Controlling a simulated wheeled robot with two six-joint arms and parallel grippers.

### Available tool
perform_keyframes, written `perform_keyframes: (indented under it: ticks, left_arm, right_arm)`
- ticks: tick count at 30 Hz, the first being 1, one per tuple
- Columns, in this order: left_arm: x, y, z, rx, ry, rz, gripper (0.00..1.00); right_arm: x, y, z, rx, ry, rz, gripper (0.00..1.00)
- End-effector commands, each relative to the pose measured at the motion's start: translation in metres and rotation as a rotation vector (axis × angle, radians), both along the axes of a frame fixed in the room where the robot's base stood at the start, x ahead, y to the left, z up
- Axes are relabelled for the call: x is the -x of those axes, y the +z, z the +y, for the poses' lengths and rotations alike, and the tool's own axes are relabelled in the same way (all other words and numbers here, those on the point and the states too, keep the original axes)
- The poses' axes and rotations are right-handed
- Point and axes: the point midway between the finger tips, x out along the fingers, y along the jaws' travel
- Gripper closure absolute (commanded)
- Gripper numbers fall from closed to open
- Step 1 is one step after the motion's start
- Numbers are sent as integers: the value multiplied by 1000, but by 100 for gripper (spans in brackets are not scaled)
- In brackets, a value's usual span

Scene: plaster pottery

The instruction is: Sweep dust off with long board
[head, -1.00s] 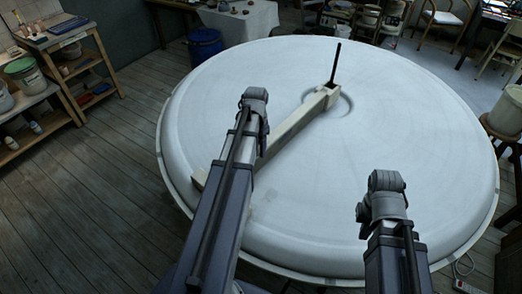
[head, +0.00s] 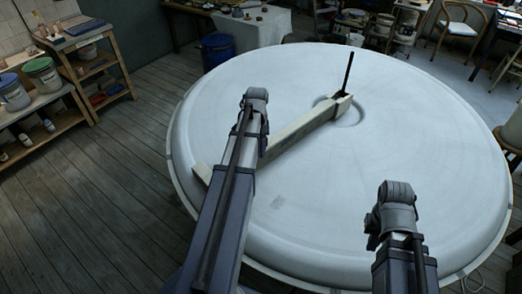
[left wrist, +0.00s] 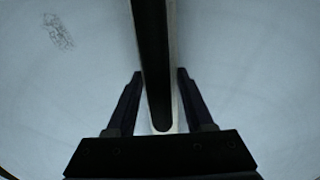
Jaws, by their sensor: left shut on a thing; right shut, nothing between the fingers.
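A large round white plaster disc (head: 420,130) fills the middle of the head view. The long pale board (head: 305,126) lies on it, from a dark upright rod (head: 347,72) near the centre to the left rim. My left gripper (left wrist: 160,74) has its fingers on either side of the board, shut on it; a dark bar runs along the board in the left wrist view. My left arm hides part of the board in the head view. A faint grey dust patch (left wrist: 58,31) shows on the disc. My right gripper (head: 374,240) is shut and empty over the right front of the disc.
A wooden shelf unit (head: 85,62) and a bench with buckets (head: 40,70) stand at the left. A blue bin (head: 217,50) and a draped table (head: 252,24) are behind. Chairs stand at the back right. The plank floor at left is clear.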

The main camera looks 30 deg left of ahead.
Motion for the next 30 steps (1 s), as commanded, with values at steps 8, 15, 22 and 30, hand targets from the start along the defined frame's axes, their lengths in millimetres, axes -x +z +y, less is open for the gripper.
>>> perform_keyframes:
  ticks: [8, 15, 22, 30]
  left_arm:
    - [-1, 0, 7, -1, -12, 0, 100]
    - [-3, 0, 11, -1, -19, 0, 100]
    - [-7, 0, 24, -1, -43, 0, 100]
    - [-8, 0, 31, -1, -59, 0, 100]
  right_arm:
    - [0, 0, 0, 0, 0, 0, 100]
    - [0, 0, 0, 0, 0, 0, 100]
    - [0, 0, 0, 0, 0, 0, 100]
    - [0, 0, 0, 0, 0, 0, 100]
